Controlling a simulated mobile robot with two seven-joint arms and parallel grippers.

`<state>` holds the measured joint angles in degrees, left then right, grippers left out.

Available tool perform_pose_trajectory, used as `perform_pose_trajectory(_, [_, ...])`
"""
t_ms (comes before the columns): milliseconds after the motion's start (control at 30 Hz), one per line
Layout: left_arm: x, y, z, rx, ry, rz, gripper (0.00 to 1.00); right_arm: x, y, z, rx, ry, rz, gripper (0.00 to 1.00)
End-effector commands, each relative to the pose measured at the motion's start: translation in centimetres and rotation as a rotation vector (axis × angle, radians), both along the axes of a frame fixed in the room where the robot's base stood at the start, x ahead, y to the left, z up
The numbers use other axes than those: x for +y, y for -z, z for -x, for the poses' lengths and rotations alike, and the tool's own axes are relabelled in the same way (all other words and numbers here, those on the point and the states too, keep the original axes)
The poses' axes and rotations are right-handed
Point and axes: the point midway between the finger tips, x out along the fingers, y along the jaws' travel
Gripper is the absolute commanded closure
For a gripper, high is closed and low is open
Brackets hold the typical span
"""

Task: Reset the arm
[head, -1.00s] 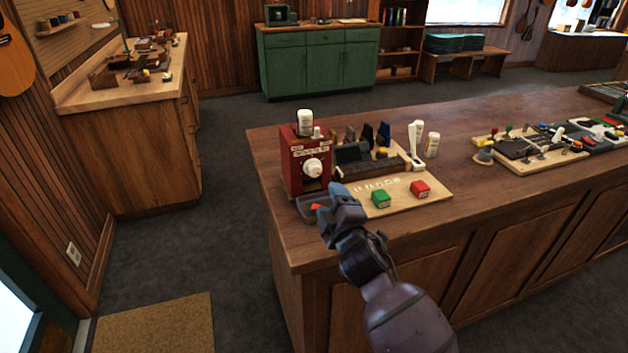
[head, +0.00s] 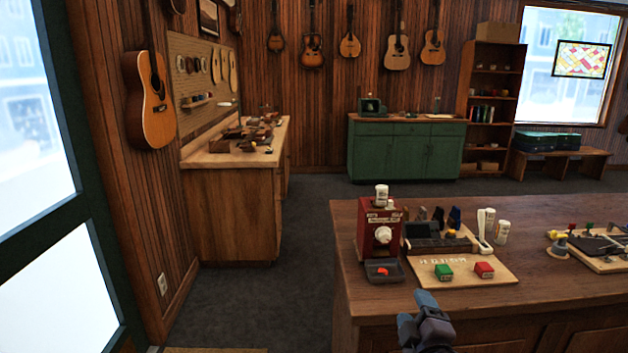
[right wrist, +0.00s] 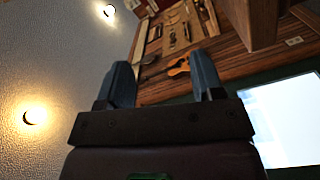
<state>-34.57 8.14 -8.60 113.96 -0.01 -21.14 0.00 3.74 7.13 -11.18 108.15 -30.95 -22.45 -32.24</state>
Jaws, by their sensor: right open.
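My right gripper (head: 424,312) is low in the head view, in front of the near edge of the wooden counter (head: 350,300). In the right wrist view its two blue-grey fingers (right wrist: 165,85) stand apart with nothing between them. Behind them I see the ceiling, a wood-panelled wall and a bright window or door pane. My left gripper is in neither view.
On the counter stand a red machine (head: 381,235) with a red piece in its tray, a board (head: 490,268) with a green block (head: 443,272) and a red block (head: 484,270), and white bottles. A workbench (head: 235,215) is at left. Dark floor (head: 300,240) between is clear.

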Motion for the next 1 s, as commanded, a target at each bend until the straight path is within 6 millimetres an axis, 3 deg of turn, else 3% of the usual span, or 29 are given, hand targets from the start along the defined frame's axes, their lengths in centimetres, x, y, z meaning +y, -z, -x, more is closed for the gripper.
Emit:
perform_pose_trajectory(233, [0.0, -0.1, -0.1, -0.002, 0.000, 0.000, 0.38, 0.5, -0.2, 0.4, 0.022, -0.055, -0.370, 0.39])
perform_pose_trajectory(533, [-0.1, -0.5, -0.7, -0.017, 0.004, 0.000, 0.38, -1.6, 6.2, 5.6, 0.175, -0.026, -0.782, 0.39])
perform_pose_trajectory(667, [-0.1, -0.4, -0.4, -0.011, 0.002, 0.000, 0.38, -2.9, 10.0, 9.2, 0.253, 0.025, -0.921, 0.39])
perform_pose_trajectory(800, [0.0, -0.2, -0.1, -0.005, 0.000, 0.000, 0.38, -4.6, 14.5, 14.5, 0.346, 0.110, -1.042, 0.39])
perform_pose_trajectory(1000, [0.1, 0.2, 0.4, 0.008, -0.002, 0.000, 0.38, -6.6, 19.6, 21.9, 0.456, 0.231, -1.085, 0.39])
